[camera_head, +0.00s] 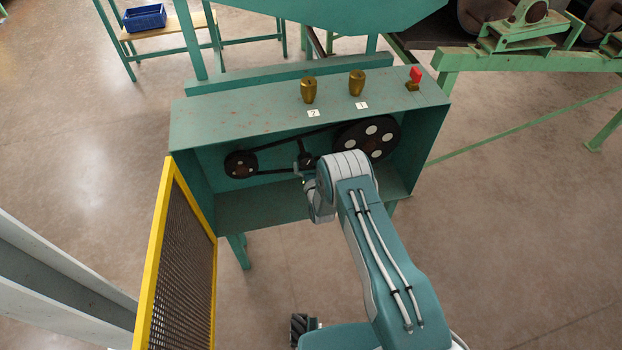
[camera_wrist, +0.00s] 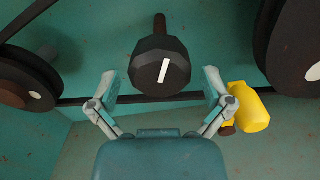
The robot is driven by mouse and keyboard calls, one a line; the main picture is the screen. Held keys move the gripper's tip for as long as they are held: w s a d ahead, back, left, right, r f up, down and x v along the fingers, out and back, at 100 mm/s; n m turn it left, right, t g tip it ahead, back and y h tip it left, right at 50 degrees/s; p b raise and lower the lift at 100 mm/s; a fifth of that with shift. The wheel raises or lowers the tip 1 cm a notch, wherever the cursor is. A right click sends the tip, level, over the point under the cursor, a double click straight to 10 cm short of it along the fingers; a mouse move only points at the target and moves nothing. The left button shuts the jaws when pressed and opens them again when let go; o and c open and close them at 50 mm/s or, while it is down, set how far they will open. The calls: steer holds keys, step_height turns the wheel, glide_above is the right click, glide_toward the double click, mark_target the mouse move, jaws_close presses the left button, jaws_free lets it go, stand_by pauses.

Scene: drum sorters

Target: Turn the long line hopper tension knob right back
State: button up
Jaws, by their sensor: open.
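The tension knob (camera_wrist: 158,62) is a dark faceted knob with a white pointer line, in the upper middle of the wrist view. The line slants slightly, its top leaning right. My gripper (camera_wrist: 162,82) is open, with one finger on each side of the knob and gaps showing on both sides. In the head view my arm hides most of the gripper. The knob shows there only as a dark shape (camera_head: 307,160) between the two pulleys inside the green housing (camera_head: 250,208).
A small pulley (camera_head: 240,164) and a large pulley (camera_head: 367,138) with a belt flank the knob. A yellow object (camera_wrist: 250,108) sits close beside the right finger. The yellow-framed mesh guard (camera_head: 158,255) stands open at left.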

steer(key=v, duration=0.9)
steer(key=shift+s, duration=0.45)
steer(key=shift+f, duration=0.1)
